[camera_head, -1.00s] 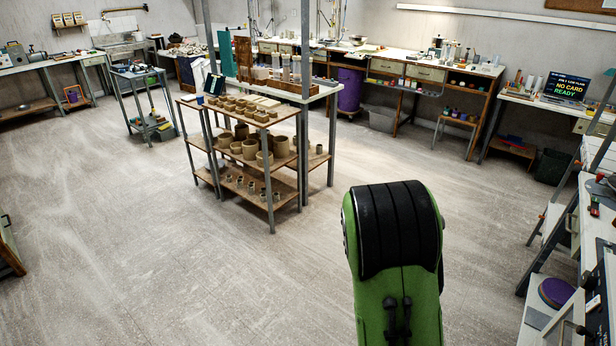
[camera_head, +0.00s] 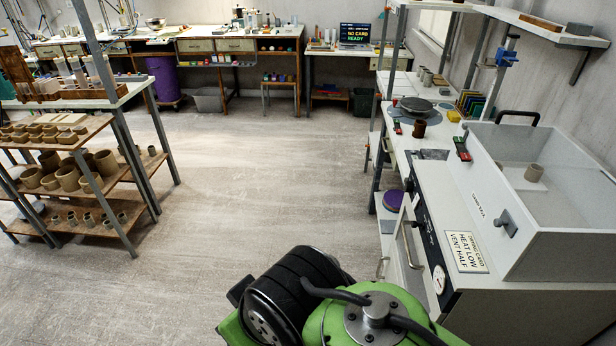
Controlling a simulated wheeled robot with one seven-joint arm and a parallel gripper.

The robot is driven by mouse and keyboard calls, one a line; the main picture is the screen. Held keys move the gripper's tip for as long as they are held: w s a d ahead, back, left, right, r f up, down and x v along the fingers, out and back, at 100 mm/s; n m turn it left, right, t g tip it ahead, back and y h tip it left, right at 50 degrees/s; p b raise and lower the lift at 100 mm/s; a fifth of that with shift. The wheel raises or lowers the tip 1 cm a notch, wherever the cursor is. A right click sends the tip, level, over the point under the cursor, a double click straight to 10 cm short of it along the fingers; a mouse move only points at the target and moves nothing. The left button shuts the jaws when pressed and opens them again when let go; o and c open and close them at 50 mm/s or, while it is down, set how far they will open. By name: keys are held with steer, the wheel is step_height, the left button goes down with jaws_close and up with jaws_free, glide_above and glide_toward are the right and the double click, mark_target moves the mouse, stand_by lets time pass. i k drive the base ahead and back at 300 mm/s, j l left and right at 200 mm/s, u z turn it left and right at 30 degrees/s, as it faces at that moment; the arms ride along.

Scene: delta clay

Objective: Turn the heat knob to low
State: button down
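A round white dial (camera_head: 439,279) sits at the strip's lower end. A grey lever (camera_head: 507,222) sticks out of the box's side beside a small label. My gripper is out of view; only my green arm shows.
A shelf rack (camera_head: 115,205) with clay pots stands at the left. A workbench (camera_head: 405,125) with a round wheel runs behind the cabinet. A bar handle (camera_head: 411,245) juts from the cabinet front. The floor (camera_head: 260,180) between rack and cabinet is clear.

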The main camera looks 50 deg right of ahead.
mark_target(409, 186)
steer(key=z, duration=2.65)
